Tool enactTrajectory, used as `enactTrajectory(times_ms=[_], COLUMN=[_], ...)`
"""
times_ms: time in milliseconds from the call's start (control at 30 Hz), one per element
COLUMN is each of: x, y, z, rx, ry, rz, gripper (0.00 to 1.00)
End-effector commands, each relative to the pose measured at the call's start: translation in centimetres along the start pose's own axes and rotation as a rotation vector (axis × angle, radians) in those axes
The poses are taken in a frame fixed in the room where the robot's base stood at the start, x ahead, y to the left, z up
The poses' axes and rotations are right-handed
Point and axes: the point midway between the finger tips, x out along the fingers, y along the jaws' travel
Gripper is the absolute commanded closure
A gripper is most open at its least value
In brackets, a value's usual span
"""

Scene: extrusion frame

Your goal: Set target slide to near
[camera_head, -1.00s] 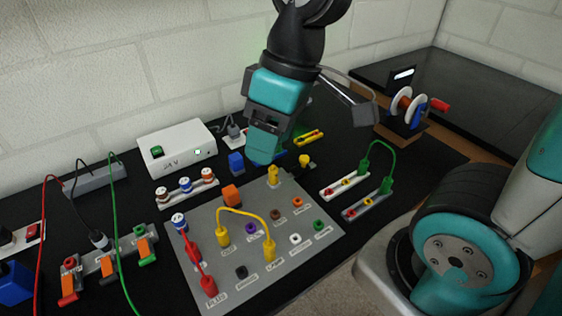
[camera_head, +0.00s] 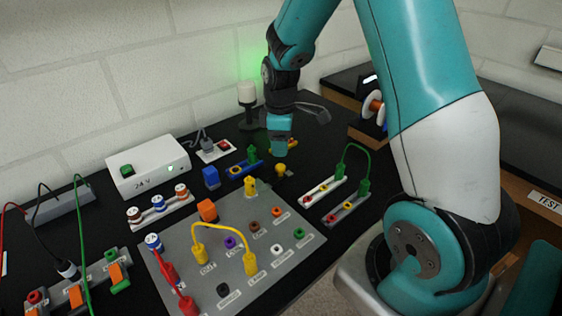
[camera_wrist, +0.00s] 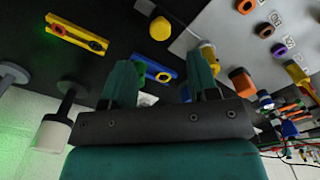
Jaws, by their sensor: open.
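No part reads clearly as the target slide. In the wrist view the blue rail (camera_wrist: 158,69) shows between the fingers. A yellow round knob (camera_head: 281,170) stands just in front of the gripper; it also shows in the wrist view (camera_wrist: 160,28). My gripper (camera_head: 279,152) points down over this area; its fingers are apart and nothing shows held in the wrist view (camera_wrist: 162,72). Contact with the parts cannot be told.
A grey panel (camera_head: 190,247) with coloured sockets and a yellow cable lies in front. A white 24 V box (camera_head: 148,163) stands at left, a beacon (camera_head: 247,93) behind, and socket strips with a green cable (camera_head: 348,150) at right.

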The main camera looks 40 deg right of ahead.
Motion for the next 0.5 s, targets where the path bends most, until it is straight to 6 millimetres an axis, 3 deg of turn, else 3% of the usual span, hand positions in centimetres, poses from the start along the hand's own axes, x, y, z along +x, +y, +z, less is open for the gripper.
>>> enactTrajectory(times_ms=[200,500], x=[4.5,7.3], y=[-0.1,-0.1], z=[0.0,-0.1], rx=[-0.001,-0.001], ry=[-0.002,0.001], rz=[-0.004,0.0], gripper=[0.46,0.46])
